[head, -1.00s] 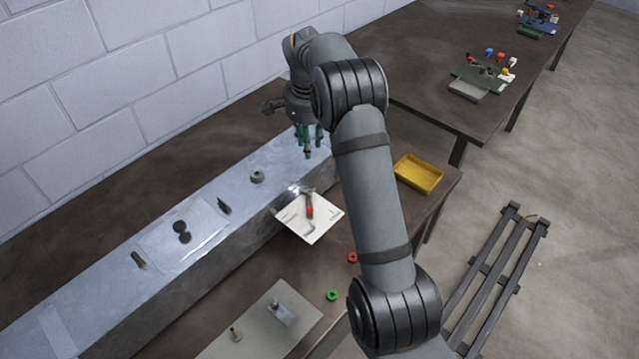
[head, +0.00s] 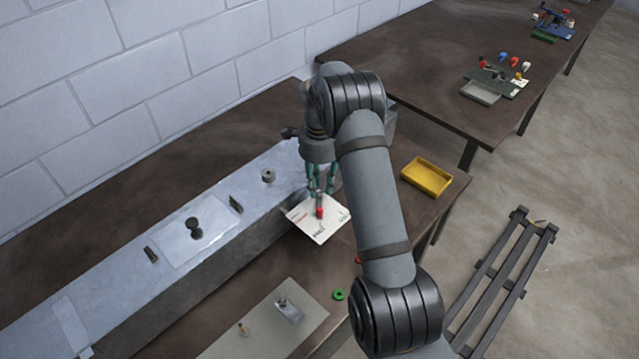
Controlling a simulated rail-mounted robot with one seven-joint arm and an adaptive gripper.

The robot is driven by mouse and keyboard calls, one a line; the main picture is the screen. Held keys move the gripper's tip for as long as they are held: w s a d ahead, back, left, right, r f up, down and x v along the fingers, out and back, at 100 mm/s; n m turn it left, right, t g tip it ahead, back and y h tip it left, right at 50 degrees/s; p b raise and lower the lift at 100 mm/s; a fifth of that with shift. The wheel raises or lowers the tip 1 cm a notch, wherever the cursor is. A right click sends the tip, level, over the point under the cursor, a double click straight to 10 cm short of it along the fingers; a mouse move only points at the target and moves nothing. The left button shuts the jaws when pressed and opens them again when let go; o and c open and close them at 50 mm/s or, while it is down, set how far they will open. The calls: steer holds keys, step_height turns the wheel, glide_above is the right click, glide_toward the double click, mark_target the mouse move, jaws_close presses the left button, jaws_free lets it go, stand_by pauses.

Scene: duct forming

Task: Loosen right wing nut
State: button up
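My gripper (head: 322,184), with green fingers, points down just above a white sheet (head: 305,222) at the duct's right end. The red part (head: 319,212) of a tool on the sheet shows right below the fingertips; I cannot tell whether they touch it. The finger opening is too small to judge. On the long grey metal duct (head: 115,283) a flat plate (head: 180,247) carries a dark round knob-like part (head: 193,226). Small dark upright pieces stand to its left (head: 150,254) and right (head: 236,204). I cannot make out which piece is a wing nut.
A round grey part (head: 268,175) sits on the duct between the right piece and my gripper. A yellow tray (head: 427,177) stands at the table's right. A green ring (head: 338,294) and a board with small fittings (head: 265,325) lie in front. A brick wall is behind.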

steer(key=shift+f, duration=0.6)
jaws_close()
